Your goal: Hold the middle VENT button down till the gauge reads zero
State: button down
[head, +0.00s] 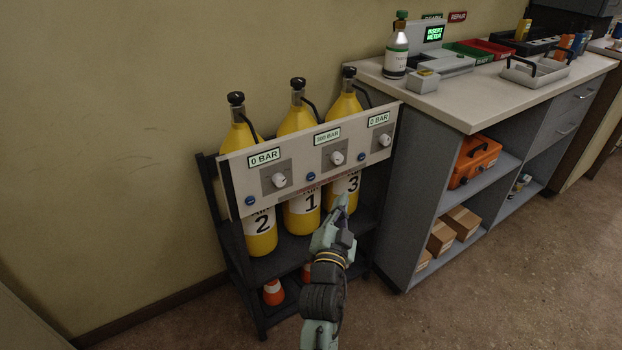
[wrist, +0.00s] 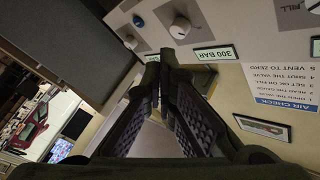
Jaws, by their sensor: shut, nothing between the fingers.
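The pale panel (head: 228,170) carries three gauges, three knobs and blue buttons. The middle gauge (head: 327,136) reads 300 BAR; it also shows in the wrist view (wrist: 214,54). The middle blue button (head: 310,176) sits at the lower left of the middle knob (head: 337,158); it looks unpressed, and I cannot make out its VENT label. My gripper (head: 341,203) is shut and empty, low and to the right of that button, apart from it. In the wrist view my closed fingertips (wrist: 166,56) lie beside the 300 BAR gauge in the picture; their distance from the panel is unclear.
The left gauge (head: 264,157) and right gauge (head: 379,119) read 0 BAR. Another blue button (head: 361,157) sits right of the middle knob. Yellow cylinders (head: 261,232) stand in the dark rack behind the panel. A grey counter (head: 415,200) stands close on the right.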

aim_at(311, 177)
jog(key=w+a+b, duration=0.4)
jog(key=w+a, duration=0.1)
jog(key=w, duration=0.2)
jog(key=shift+a, duration=0.15)
dwell(0.3)
jog(key=shift+w, duration=0.1)
jog(key=shift+w+a, duration=0.1)
dwell(1.1)
jog(key=shift+w+a+b, duration=0.15)
jog(key=shift+w+b, duration=0.05)
jog(key=shift+b, duration=0.3)
